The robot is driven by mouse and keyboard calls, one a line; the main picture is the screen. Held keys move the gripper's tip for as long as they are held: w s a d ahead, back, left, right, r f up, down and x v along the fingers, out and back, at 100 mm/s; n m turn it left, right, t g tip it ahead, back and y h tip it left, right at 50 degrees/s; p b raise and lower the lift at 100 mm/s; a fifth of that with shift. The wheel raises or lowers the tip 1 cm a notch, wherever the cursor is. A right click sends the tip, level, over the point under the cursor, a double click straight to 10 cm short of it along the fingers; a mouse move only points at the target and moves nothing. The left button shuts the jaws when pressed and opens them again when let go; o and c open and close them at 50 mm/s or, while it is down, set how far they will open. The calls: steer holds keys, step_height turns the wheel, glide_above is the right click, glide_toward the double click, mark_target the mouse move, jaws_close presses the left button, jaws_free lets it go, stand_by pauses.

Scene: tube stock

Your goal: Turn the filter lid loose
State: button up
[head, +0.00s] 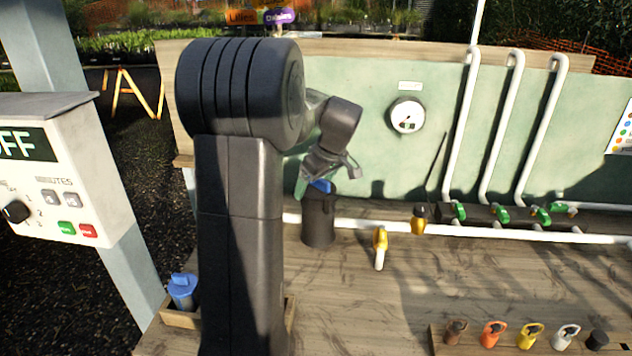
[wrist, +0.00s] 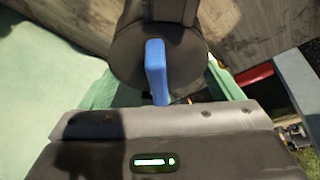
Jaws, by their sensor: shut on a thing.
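The filter (head: 318,222) is a dark upright cylinder standing on the wooden bench against the green panel. A blue grip bar (head: 322,186) shows at its top, at the lid. My gripper (head: 312,184) reaches down to it from above, tilted, and is shut on the blue bar. In the wrist view the blue bar (wrist: 156,68) stands out in front of the dark round filter top (wrist: 130,62). Pale green finger parts show on either side of it. Where the fingertips touch the bar is partly hidden by the gripper body.
A white pipe (head: 350,224) with a yellow-handled valve (head: 380,240) runs right from the filter. A gauge (head: 407,115) is on the panel. A blue-topped cartridge (head: 182,290) stands in a wooden tray at lower left. The bench middle is clear.

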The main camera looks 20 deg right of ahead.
steer(key=shift+a+n+y, duration=0.1)
steer(key=shift+n+y, duration=0.4)
steer(key=shift+n, duration=0.8)
steer(key=shift+g, duration=0.3)
steer(key=n+p, duration=0.1)
steer(key=n, duration=0.3)
steer(key=shift+s+g+y, duration=0.1)
steer(key=shift+g+y, duration=0.3)
steer(key=o, duration=0.9)
steer(key=shift+c, duration=0.2)
steer(key=v, duration=1.3)
steer(key=shift+r, duration=0.35)
